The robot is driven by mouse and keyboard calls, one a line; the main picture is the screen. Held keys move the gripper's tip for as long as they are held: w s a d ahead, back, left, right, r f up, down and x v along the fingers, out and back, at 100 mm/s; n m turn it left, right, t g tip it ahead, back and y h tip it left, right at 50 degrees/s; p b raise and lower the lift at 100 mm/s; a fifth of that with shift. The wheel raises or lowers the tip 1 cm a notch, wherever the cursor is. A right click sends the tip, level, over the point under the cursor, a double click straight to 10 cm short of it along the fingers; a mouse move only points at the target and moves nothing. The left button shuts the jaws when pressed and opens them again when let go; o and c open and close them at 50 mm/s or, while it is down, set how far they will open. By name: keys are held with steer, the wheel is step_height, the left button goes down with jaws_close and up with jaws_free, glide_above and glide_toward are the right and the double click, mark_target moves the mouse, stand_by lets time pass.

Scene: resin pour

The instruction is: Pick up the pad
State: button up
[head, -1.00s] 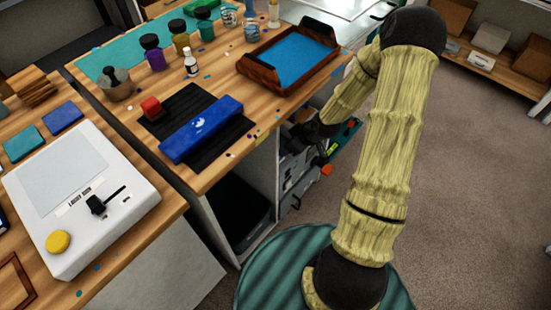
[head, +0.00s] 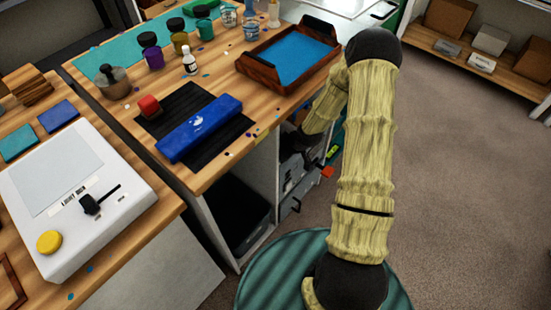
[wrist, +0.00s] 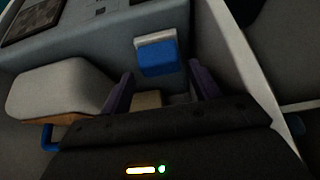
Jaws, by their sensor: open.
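A small blue block with a pale upper face (wrist: 156,57), which looks like the pad, shows in the wrist view against a grey surface. My gripper (wrist: 160,70) is open, with one dark purple finger on each side below the block. The block appears beyond the fingertips, in line with the gap; I cannot tell whether they touch it. A tan piece (wrist: 146,99) lies lower between the fingers, partly hidden by the gripper body. In the head view my gripper is mostly hidden by my arm and the bench side.
A pale rounded object (wrist: 58,88) lies left of my gripper in the wrist view, and a light wall edge (wrist: 245,70) runs at right. In the head view the bench (head: 222,80) carries a blue-lined tray (head: 247,70), a blue case (head: 199,128) and jars. Floor at right is clear.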

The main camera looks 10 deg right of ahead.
steer(key=x, duration=0.4)
steer(key=shift+w+b, duration=0.1)
steer(key=shift+b, duration=0.3)
steer(key=c, duration=0.7)
